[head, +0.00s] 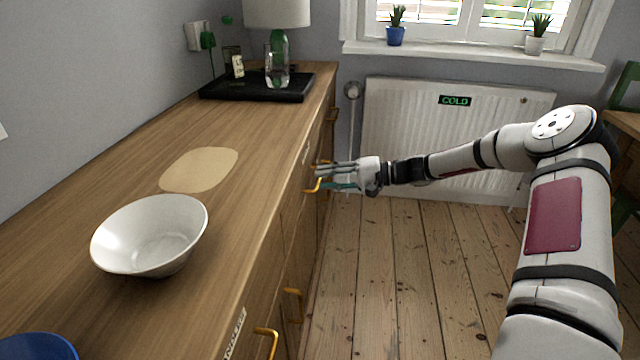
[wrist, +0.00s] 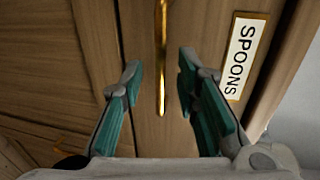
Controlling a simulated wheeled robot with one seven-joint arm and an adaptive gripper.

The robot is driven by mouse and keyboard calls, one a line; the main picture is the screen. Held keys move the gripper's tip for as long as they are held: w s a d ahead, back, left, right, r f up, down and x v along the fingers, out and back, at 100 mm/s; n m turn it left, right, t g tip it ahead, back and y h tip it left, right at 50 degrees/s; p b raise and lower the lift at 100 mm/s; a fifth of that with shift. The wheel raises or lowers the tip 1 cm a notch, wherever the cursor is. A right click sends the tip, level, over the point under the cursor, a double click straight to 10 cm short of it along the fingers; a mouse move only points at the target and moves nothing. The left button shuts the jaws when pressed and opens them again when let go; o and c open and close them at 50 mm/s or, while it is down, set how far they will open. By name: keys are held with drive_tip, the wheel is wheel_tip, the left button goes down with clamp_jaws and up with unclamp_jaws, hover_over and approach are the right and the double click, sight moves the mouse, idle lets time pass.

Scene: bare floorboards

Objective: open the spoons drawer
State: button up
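The spoons drawer (wrist: 138,40) is a wooden drawer front with a white label (wrist: 240,55) reading SPOONS, at the right in the wrist view. Its gold bar handle (wrist: 161,60) runs down the middle of that view. The drawer looks shut. My gripper (wrist: 160,75) is open, with a teal-padded finger on each side of the handle and a gap to it on both sides. In the head view my gripper (head: 322,178) is at the cabinet's front, by a gold handle (head: 313,186) partly hidden by the fingers. I cannot tell whether the fingers touch the drawer front.
On the wooden counter (head: 110,175) are a white bowl (head: 150,235), a beige mat (head: 199,170), a black tray (head: 258,88) and a lamp (head: 277,12). Other gold handles (head: 268,340) stick out nearer. A radiator (head: 410,120) stands behind. The floorboards (head: 400,270) are clear.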

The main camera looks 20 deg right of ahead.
drive_tip(key=shift+x, duration=1.15)
clamp_jaws()
drive_tip(key=shift+d, duration=0.1)
drive_tip(key=f+v, duration=0.2)
drive_tip(key=v, duration=1.1)
drive_tip(key=d+f+p+v, duration=0.1)
drive_tip(key=f+v, duration=0.2)
drive_tip(key=v, duration=1.1)
drive_tip(key=shift+s+f, duration=0.15)
unclamp_jaws()
